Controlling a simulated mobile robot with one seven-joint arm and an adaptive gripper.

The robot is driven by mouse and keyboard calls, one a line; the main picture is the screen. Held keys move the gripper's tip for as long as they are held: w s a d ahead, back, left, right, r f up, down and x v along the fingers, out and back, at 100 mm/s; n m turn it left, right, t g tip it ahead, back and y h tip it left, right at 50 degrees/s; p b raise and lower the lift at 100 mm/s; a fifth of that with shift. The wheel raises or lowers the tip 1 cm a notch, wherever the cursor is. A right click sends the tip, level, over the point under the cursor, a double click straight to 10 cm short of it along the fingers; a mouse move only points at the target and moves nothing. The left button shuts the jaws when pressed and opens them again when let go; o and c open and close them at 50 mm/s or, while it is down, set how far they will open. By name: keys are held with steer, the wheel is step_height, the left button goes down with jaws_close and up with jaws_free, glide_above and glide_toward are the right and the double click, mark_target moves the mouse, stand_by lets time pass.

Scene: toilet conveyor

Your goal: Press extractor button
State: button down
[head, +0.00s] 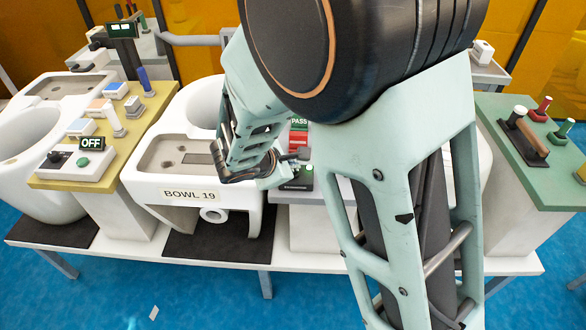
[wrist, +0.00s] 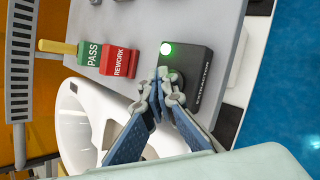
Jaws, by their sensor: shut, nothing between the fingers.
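The black extractor box (wrist: 201,70) sits on the grey panel, with its label reading along one side and a lit green lamp (wrist: 166,49) at one corner. In the head view the box (head: 296,186) is partly covered by my gripper (head: 285,167). My gripper (wrist: 165,82) is shut and empty, with its fingertips together at the box's face.
Green PASS (wrist: 89,52) and red REWORK (wrist: 119,62) blocks stand beside the box. A white toilet bowl (head: 150,190) labelled BOWL 19 is to the left. A yellow table (head: 55,183) with an OFF sign (head: 90,142) stands farther left, a green tool table (head: 500,105) at right.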

steer(key=shift+r, duration=0.1)
step_height(320, 180, up, 6)
steer(key=p, duration=0.4)
steer(key=shift+r+p, duration=0.1)
steer(key=shift+p, duration=0.2)
stand_by(0.3)
